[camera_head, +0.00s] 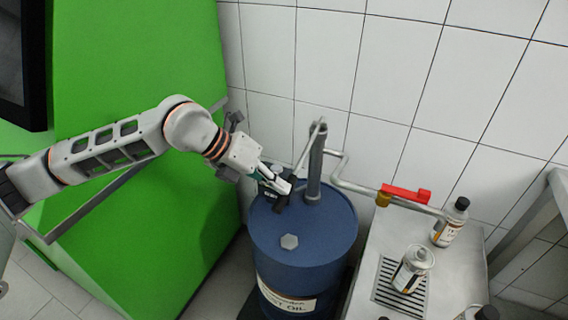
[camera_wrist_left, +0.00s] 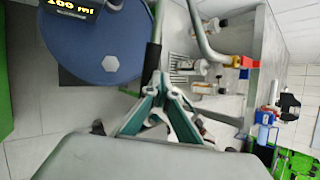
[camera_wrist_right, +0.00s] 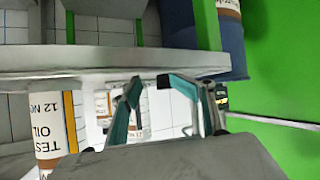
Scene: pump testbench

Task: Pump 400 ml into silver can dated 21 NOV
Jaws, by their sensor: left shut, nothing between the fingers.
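A blue oil drum (camera_head: 270,235) carries a hand pump (camera_head: 315,165) with a slanted lever (camera_head: 308,148). My left gripper (camera_head: 288,187) is shut and empty beside the pump lever's lower end, its fingertips (camera_wrist_left: 161,76) close to the rod; contact is unclear. A black counter display (camera_wrist_left: 75,5) on the drum shows yellow digits, partly cut off, ending in 00. A silver can (camera_head: 413,268) with an orange-white label stands on the grate, its date unreadable. A black-capped silver can (camera_head: 449,224) stands behind it. My right gripper (camera_wrist_right: 150,81) is open and empty, outside the head view.
The spout pipe (camera_head: 350,183) with a red valve handle (camera_head: 405,193) runs over the metal bench (camera_head: 372,245). More can tops show at the bench's front edge. In the right wrist view a nearby can (camera_wrist_right: 50,130) reads 12 NOV. A green cabinet (camera_head: 150,60) stands left.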

